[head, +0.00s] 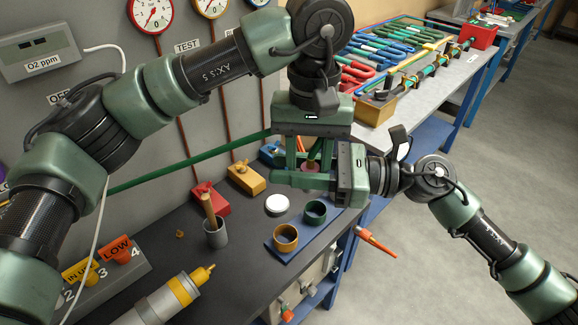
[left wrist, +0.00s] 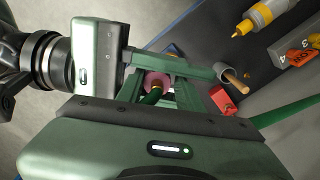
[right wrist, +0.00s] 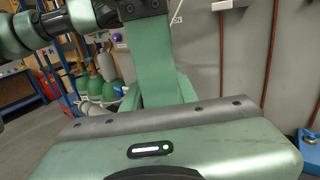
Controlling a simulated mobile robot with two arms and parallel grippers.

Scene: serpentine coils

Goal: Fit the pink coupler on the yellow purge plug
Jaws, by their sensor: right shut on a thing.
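The pink coupler (head: 313,165) is at the right gripper's fingers and partly hidden by them. It also shows in the left wrist view (left wrist: 158,82), with a brass piece and green hose beside it. My right gripper (head: 303,180) comes in from the right and is shut on the coupler, above the bench. My left gripper (head: 309,158) points down from above. Its fingers are apart around the hose, and it looks open. A yellow block (head: 246,180) with a brass fitting stands on the bench, left of both grippers. I cannot tell whether it carries the yellow purge plug.
A red block (head: 211,198) and a blue block (head: 270,154) flank the yellow one. A grey cup (head: 216,236), a white disc (head: 277,204), and brass (head: 285,238) and green (head: 315,212) rings are nearby. A side bench (head: 440,85) holds coloured tools.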

